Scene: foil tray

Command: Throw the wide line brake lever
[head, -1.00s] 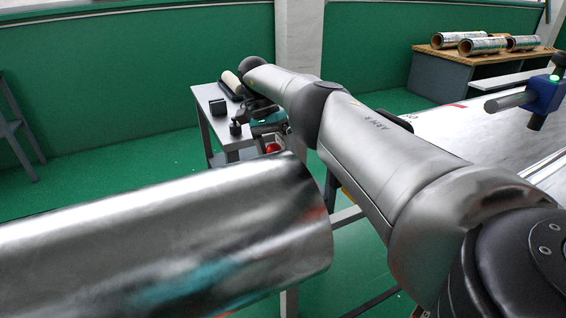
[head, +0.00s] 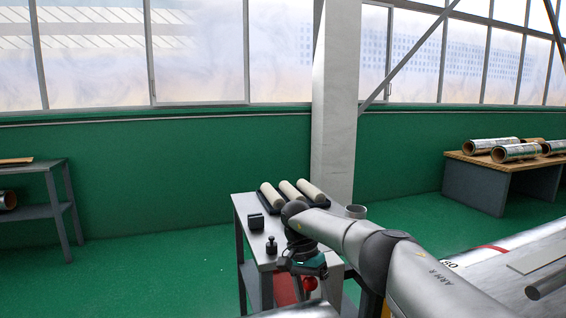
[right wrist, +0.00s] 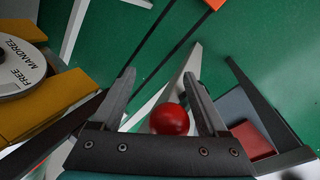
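A glossy red ball knob (right wrist: 170,119) sits on what looks like a pale lever bar in the right wrist view. It also shows as a small red ball (head: 310,283) below my right wrist in the head view. My right gripper (right wrist: 159,76) is open. Its two fingers stand on either side of the knob, with a visible gap on the left; I cannot tell whether the right finger touches it. In the head view the right gripper (head: 308,268) is small and its fingers are hard to make out. My left gripper is not in view.
A grey side table (head: 243,215) holds pale rollers (head: 289,190) and small dark items. A yellow part with a disc marked FREE MANDREL (right wrist: 20,65) is left of the fingers. A wooden-topped bench (head: 475,165) with foil rolls stands back right. Green floor is open at left.

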